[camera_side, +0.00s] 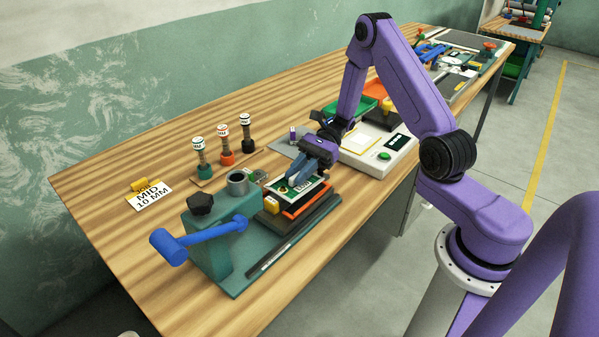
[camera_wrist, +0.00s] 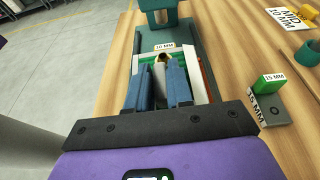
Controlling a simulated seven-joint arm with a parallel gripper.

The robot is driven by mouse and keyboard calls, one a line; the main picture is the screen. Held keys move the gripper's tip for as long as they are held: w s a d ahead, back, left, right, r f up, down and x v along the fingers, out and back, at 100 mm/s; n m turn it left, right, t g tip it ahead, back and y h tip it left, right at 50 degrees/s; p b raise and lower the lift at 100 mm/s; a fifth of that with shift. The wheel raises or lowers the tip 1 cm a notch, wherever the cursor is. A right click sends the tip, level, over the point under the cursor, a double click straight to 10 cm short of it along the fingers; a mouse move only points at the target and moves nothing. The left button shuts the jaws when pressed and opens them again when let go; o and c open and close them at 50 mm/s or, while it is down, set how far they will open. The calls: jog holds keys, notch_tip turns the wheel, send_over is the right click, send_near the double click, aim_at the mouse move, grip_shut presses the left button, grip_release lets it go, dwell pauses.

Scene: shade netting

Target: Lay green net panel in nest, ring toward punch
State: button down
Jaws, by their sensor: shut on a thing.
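My gripper (camera_side: 293,182) is shut on the green net panel (camera_side: 312,187), which has a white border. The panel is over the orange-edged nest (camera_side: 307,208) on a dark block; I cannot tell whether it touches. Its ring (camera_side: 283,189) shows at the end facing the teal punch (camera_side: 221,240) with the blue handle. In the wrist view the gripper (camera_wrist: 160,68) fingers cover the middle of the panel (camera_wrist: 203,91), and the ring (camera_wrist: 161,57) shows beyond them. An orange strip of the nest (camera_wrist: 206,79) shows along the panel's right side.
A yellow block (camera_side: 272,204) sits at the punch end of the nest. Green, orange and black-based posts (camera_side: 223,147) stand behind on the bench. A white device (camera_side: 377,150) and green and orange trays are farther right. A MID 10 MM card (camera_side: 150,196) lies at left.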

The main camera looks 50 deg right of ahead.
jog(key=f, duration=0.1)
jog(key=f+h, duration=0.1)
jog(key=shift+s+d+f, duration=0.15)
jog(key=shift+d+f, duration=0.1)
jog(key=shift+f, duration=0.1)
jog(key=c, duration=0.9)
grip_release()
jog(key=shift+c, duration=0.2)
jog(key=r+v, duration=0.1)
jog(key=v, duration=1.6)
jog(key=s+a+r+n+g+h, duration=0.2)
jog(key=s+a+n+g+h, duration=0.15)
jog(key=a+n, duration=0.35)
jog(key=s+a+r+n+g+h, duration=0.25)
jog(key=s+a+n+h, duration=0.25)
jog(key=a, duration=0.4)
jog(key=s+a+r+n+t+h, duration=0.1)
jog(key=s+a+n+t+h, duration=0.1)
jog(key=s+n, duration=0.6)
jog(key=s+a+r+n+t+h, duration=0.1)
jog(key=s+n+t, duration=0.3)
jog(key=s+n, duration=0.5)
jog(key=shift+s+a+n+h, duration=0.25)
jog(key=shift+a+n+h, duration=0.35)
jog(key=shift+h, duration=0.25)
